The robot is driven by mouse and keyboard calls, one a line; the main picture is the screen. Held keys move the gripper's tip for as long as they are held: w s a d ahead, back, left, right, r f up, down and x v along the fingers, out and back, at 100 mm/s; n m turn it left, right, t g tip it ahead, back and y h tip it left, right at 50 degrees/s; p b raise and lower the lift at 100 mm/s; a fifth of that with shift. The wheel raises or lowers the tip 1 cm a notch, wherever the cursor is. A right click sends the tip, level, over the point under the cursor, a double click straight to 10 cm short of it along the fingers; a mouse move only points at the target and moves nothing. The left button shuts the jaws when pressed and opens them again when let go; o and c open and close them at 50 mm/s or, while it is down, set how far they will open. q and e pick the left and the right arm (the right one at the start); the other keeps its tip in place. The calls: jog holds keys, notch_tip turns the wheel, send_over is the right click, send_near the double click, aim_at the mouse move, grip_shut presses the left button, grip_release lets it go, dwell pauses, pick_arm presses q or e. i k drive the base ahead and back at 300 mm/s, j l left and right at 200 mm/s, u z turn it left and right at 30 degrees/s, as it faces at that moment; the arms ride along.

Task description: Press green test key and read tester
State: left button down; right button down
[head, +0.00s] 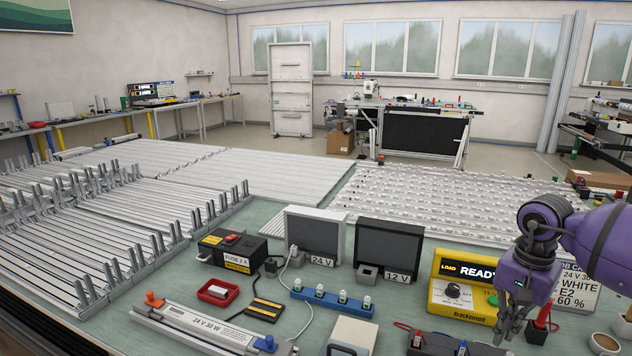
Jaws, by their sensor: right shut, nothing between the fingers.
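The yellow tester (456,309) stands on the bench at the right. Its dark display (478,270) reads "LOAD" and "READY". A dial with a black knob (453,291) is on its front, above the word "Brackenvolt". The green key (493,299) shows at the front's right side, partly hidden by my right gripper. My purple right arm comes in from the right. My right gripper (506,335) is shut and empty, pointing down in front of the tester's right edge. Whether it touches the tester I cannot tell. My left gripper is not in view.
A sign (575,290), partly covered by my arm, and a cup (604,344) stand at right. Dark 24 V (314,236) and 12 V (388,252) units and a blue socket strip (333,300) are left.

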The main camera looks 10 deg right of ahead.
aim_at(492, 300)
jog(key=k, duration=0.85)
